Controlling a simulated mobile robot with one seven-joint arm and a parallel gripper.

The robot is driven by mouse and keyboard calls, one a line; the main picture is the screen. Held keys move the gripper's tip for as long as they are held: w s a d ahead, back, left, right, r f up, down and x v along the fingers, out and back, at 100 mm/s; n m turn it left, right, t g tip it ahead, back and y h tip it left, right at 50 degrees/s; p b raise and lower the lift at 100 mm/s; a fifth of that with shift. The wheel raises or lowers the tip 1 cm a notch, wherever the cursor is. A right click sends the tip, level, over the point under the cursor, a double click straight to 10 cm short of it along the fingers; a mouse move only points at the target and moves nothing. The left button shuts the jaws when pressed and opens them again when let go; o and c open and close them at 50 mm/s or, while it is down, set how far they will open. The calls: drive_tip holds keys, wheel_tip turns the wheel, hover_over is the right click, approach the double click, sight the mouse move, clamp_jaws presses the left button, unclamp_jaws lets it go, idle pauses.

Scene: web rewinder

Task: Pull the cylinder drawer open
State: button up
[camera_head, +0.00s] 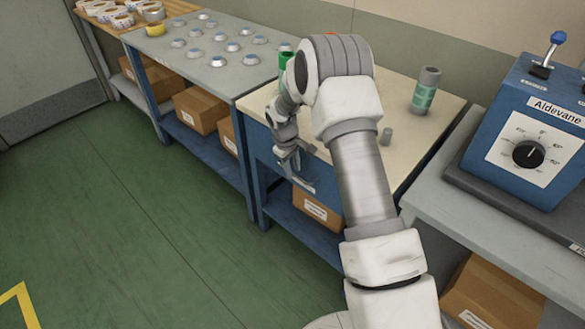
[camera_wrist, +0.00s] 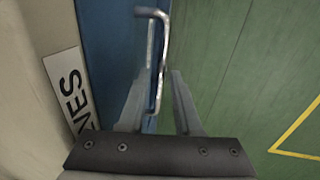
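The cylinder drawer has a blue front (camera_wrist: 105,50) under the cream tabletop. A bent metal handle (camera_wrist: 163,50) stands out from it in the wrist view. In the head view the blue front (camera_head: 262,146) is partly hidden by my arm, and the handle (camera_head: 300,186) shows just below my gripper (camera_head: 289,165). In the wrist view my gripper (camera_wrist: 158,80) is open, with one finger on each side of the handle. I cannot tell whether either finger touches it. I see no clear gap at the drawer front.
A blue control box (camera_head: 530,130) sits at the right. Cardboard boxes (camera_head: 200,109) lie on lower shelves. The green floor (camera_head: 150,230) before the benches is clear.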

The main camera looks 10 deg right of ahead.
clamp_jaws()
idle(1.2)
